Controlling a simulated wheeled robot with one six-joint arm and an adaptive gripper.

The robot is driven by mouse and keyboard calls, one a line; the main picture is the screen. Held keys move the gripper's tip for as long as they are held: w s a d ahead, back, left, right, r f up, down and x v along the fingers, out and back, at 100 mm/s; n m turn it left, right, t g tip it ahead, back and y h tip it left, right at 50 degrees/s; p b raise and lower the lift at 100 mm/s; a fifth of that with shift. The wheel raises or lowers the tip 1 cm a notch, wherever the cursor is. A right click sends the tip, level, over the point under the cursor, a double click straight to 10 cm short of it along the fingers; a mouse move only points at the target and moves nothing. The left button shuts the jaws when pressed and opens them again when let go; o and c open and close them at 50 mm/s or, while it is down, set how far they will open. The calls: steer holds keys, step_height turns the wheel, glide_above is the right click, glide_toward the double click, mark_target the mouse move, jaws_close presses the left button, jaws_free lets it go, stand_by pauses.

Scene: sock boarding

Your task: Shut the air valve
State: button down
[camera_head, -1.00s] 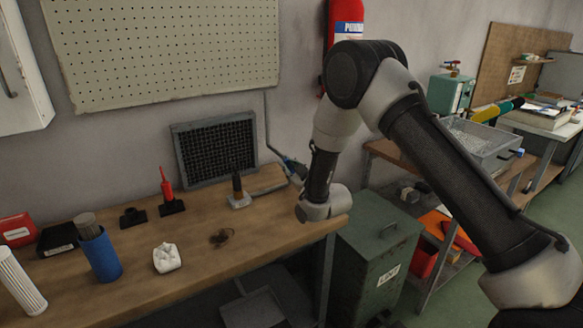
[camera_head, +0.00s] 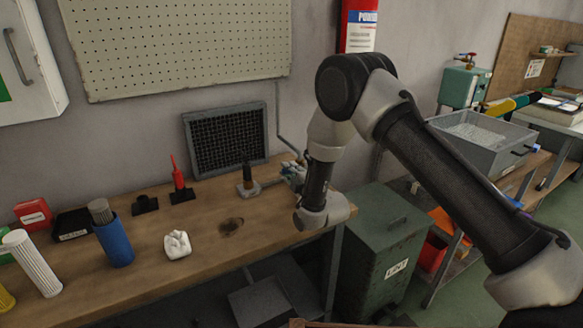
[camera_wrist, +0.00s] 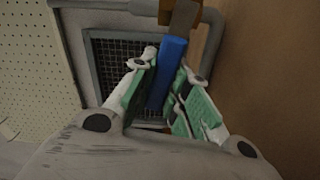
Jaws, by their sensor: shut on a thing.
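In the wrist view, my gripper (camera_wrist: 163,84) is shut on the blue lever (camera_wrist: 172,52) of the air valve, with one green-padded finger on each side of it. The lever runs up to a brown metal part (camera_wrist: 184,17) and a brass-coloured body (camera_wrist: 165,12) on a grey pipe (camera_wrist: 120,5). In the head view, my gripper (camera_head: 293,172) is at the back right of the workbench, near the foot of the wall pipe (camera_head: 278,115). The valve itself is too small and covered there to read its position.
A framed grille (camera_head: 226,140) stands behind. A green lint bin (camera_head: 378,235) is right of the bench.

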steer(key=shift+s+f+n, duration=0.1)
steer(key=shift+f+n, duration=0.65)
steer(key=shift+n, duration=0.45)
steer(key=c, duration=1.4)
jaws_free()
steer(key=shift+o, duration=0.2)
steer(key=v, duration=1.2)
